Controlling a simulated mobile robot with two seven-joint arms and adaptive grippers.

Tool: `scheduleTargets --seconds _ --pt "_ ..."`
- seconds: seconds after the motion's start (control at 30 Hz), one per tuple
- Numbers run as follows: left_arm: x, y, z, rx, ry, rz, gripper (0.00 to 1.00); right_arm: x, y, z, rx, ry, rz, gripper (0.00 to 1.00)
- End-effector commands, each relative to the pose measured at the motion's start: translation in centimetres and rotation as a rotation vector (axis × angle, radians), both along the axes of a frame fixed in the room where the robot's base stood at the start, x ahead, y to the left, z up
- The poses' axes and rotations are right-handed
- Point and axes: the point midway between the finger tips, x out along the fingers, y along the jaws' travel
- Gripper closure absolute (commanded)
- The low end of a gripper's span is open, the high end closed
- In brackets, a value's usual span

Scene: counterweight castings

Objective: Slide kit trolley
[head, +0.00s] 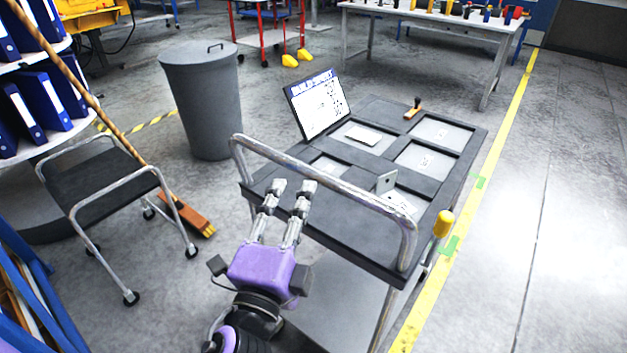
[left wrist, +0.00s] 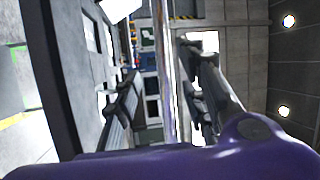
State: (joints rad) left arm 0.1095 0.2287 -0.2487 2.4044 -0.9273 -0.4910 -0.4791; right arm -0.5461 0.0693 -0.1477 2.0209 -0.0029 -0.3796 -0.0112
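The kit trolley (head: 385,173) has a dark top with light recessed panels and a bent metal push handle (head: 330,187) along its near side. My left gripper (head: 294,187) is at the near side of the handle, with its two fingers apart and pointing toward it. In the left wrist view, the handle bar (left wrist: 167,70) runs upright between the two spread fingers (left wrist: 165,95). I cannot tell whether the fingertips reach past the bar. Nothing is gripped. My right gripper does not show.
A grey bin (head: 203,105) stands left of the trolley. A small cart (head: 100,185) and a broom (head: 187,213) are further left. A yellow floor line (head: 495,143) with green marks (head: 450,246) runs along the right. A workbench (head: 440,14) stands behind; the floor at right is clear.

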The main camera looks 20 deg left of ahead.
Motion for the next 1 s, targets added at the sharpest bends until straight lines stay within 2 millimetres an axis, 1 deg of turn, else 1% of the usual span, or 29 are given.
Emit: scheduleTargets --seconds 0.03,0.17,0.37,0.5,0.6,0.73,0.97,1.0 --pt "-0.2 0.3 0.8 0.052 -0.015 0.023 0.62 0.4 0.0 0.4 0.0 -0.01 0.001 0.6" --pt "0.5 0.5 0.9 0.102 -0.014 0.038 0.62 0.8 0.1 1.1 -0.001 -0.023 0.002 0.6" --pt "3.6 0.6 1.7 0.101 -0.016 0.036 0.62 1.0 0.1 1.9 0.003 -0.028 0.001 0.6" --pt "5.7 0.8 2.0 0.098 -0.014 0.037 0.62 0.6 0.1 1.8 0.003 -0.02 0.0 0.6" --pt "6.7 0.8 2.1 0.097 -0.012 0.037 0.62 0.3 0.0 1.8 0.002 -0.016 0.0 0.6" --pt "7.4 0.9 2.1 0.096 -0.011 0.036 0.62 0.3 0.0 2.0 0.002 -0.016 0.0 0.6" --pt "7.5 0.9 2.0 0.094 -0.009 0.037 0.62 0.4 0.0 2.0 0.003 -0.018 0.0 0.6" --pt "7.5 0.9 2.0 0.094 -0.009 0.037 0.63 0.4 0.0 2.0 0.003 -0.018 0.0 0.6"
